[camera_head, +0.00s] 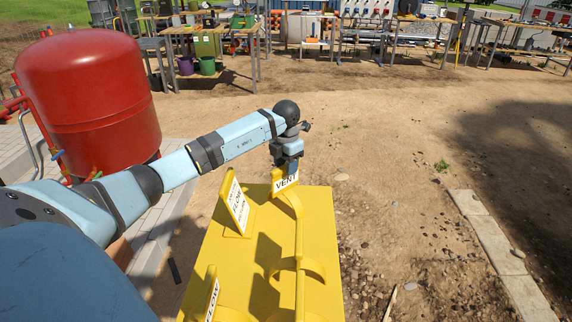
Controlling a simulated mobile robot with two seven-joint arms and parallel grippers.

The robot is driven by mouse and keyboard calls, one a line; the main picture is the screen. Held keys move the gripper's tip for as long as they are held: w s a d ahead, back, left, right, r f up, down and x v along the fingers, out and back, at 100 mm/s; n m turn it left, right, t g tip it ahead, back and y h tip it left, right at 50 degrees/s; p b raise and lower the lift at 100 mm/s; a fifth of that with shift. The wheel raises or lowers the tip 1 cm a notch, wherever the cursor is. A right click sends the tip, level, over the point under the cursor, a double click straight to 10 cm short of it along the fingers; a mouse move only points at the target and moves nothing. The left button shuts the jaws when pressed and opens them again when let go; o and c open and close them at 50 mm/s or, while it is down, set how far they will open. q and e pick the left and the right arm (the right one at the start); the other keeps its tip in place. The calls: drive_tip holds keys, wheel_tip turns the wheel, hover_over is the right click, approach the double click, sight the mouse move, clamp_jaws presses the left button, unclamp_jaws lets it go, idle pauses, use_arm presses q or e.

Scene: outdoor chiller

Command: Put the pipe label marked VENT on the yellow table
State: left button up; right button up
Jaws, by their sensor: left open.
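The pipe label marked VENT (285,184) is a white plate with black letters at the far edge of the yellow table (225,265). It shows directly below my left gripper (289,167), at a yellow curved holder. My left gripper points down, open, with its fingertips at the label's top edge. I cannot tell whether they touch it. Another white label (238,206), which seems to read FLOW, stands tilted on the table to the left. A similar label (212,298) stands at the near left. My right gripper is not in view.
A yellow rail with curved arms (299,245) runs along the table's right side. A large red tank (88,95) stands at the left, beside my left arm. Dirt ground lies open to the right. Workbenches (210,30) with tools line the back.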

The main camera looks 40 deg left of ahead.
use_arm(q)
wheel_tip(320, 180, up, 12)
drive_tip(key=shift+r, duration=0.15)
idle(0.3)
idle(0.4)
